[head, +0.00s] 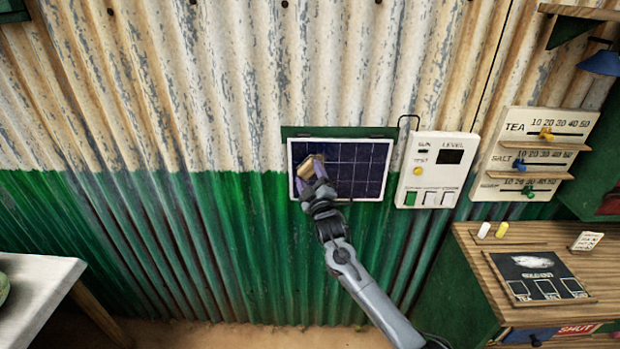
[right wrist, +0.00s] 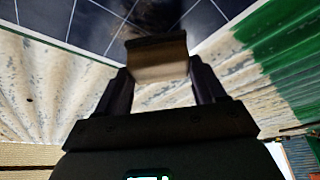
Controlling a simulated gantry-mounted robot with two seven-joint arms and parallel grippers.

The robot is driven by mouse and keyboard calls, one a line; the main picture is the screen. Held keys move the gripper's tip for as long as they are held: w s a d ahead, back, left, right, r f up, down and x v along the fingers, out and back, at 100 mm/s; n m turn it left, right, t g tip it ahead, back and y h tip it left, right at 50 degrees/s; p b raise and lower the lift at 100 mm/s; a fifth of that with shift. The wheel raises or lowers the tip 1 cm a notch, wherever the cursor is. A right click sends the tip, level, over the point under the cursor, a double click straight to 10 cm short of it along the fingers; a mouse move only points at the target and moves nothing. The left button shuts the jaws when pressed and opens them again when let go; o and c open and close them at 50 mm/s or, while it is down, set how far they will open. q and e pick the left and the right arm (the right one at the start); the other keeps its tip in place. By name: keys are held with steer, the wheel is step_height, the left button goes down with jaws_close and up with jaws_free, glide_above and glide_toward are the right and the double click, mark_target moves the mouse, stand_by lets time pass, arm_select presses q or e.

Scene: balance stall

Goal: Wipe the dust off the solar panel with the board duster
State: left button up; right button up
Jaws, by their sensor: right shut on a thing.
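The solar panel (head: 362,169) is a dark blue gridded plate in a white frame, mounted on the corrugated wall. It also shows at the top of the right wrist view (right wrist: 90,22), with a brownish dusty smudge on part of it. My right gripper (head: 316,182) is at the panel's left part and is shut on the board duster (head: 306,169), a tan block with a dark edge. The duster (right wrist: 157,62) sits between the fingers in the right wrist view, at or very near the panel; I cannot tell if it touches. My left gripper is not in view.
Right of the panel is a white control box (head: 432,170) with a yellow button and a small dark display, then a slider board (head: 535,155). A wooden counter (head: 590,262) with a chalkboard (head: 540,278) stands lower right. A pale table (head: 35,290) is lower left.

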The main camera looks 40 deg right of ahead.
steer(key=shift+w+d+b, duration=0.5)
steer(key=shift+w+d, duration=0.05)
steer(key=shift+w, duration=0.1)
steer(key=shift+s, duration=0.1)
steer(key=shift+s+d+r+p, duration=0.1)
steer(key=shift+s+d+p, duration=0.35)
steer(key=shift+d+p, duration=0.2)
steer(key=shift+s+d+p, duration=0.55)
steer(key=shift+s+d, duration=0.2)
steer(key=shift+d, duration=0.15)
